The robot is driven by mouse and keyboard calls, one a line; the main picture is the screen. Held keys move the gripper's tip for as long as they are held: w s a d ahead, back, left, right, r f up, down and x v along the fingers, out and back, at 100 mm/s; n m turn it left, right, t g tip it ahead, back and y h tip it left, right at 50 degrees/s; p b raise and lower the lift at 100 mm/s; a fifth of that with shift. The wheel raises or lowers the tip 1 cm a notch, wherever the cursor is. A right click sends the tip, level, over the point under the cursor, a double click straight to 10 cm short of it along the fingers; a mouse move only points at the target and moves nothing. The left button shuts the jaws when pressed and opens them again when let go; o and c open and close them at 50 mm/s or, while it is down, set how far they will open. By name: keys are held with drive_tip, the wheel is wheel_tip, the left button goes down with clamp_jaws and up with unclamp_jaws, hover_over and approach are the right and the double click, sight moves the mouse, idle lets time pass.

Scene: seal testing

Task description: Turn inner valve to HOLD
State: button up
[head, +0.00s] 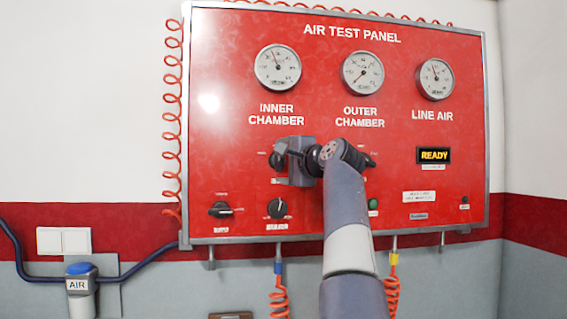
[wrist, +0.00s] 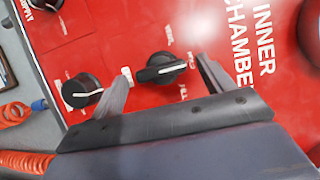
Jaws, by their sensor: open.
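The inner valve is a black knob (wrist: 160,68) with a white pointer line, below the INNER CHAMBER label (wrist: 252,55) on the red panel. In the wrist view it sits between the two spread fingers of my gripper (wrist: 165,82), which is open around it. I cannot tell whether either finger touches it. In the head view my gripper (head: 292,160) covers most of the inner valve, and my arm hides the middle of the panel's lower part.
The red AIR TEST PANEL (head: 400,130) carries three round gauges above. Below my gripper are the supply knob (head: 220,209) and the regulator knob (head: 277,208). A READY display (head: 434,155) is lit at right. Coiled orange hoses (head: 279,296) hang beneath the panel.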

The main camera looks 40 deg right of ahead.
drive_tip(key=s+b, duration=0.3)
drive_tip(key=s, duration=0.7)
drive_tip(key=shift+s+a+b, duration=0.3)
drive_tip(key=shift+a+b, duration=0.05)
drive_tip(key=shift+b, duration=0.05)
drive_tip(key=shift+c, duration=0.4)
